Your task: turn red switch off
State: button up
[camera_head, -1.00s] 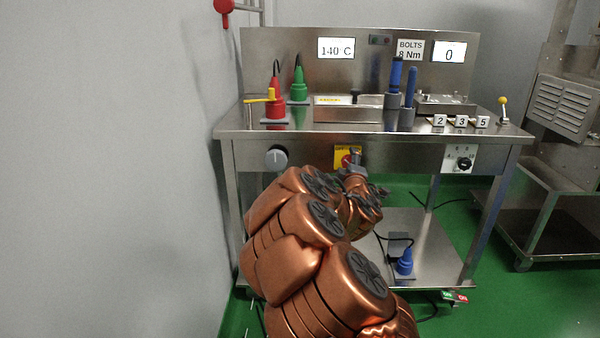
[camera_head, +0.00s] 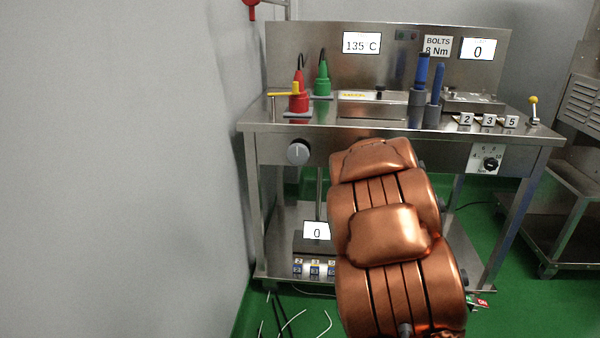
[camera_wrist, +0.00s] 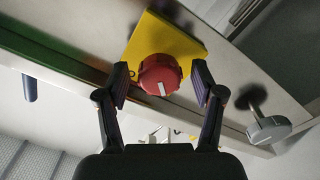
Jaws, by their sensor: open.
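The red switch (camera_wrist: 160,75) is a round knob with a white mark, mounted on a yellow plate (camera_wrist: 192,45) on the table's front panel. It shows in the wrist view; in the head view my arm hides it. My gripper (camera_wrist: 160,85) is open, with one finger on each side of the red knob. Whether the fingers touch the knob cannot be told. In the head view my gripper is hidden behind my arm.
A grey knob (camera_head: 298,153) is on the front panel to the left, and a black dial (camera_head: 491,164) to the right. The steel table (camera_head: 360,142) carries a red plug (camera_head: 299,97), a green plug (camera_head: 322,82) and blue-handled tools (camera_head: 421,75). A wall stands close at left.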

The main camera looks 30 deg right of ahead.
jog(key=s+a+m+b, duration=0.3)
jog(key=s+a+m, duration=0.25)
jog(key=m, duration=0.45)
jog(key=s+a+r+n+g+y+p, duration=0.1)
jog(key=a+r+n+g+y+p, duration=0.1)
jog(key=a+p, duration=0.8)
jog(key=s+a+r+n+g+y+p, duration=0.2)
jog(key=a+r+y+p, duration=0.4)
jog(key=a+p, duration=0.3)
jog(key=shift+a+r+n+g+y+p, duration=0.35)
jog(key=shift+a+n+g+y, duration=0.6)
jog(key=shift+a, duration=1.45)
jog(key=shift+s+f+n+t+h, duration=0.1)
jog(key=shift+n+t+h, duration=0.15)
jog(key=shift+h, duration=0.1)
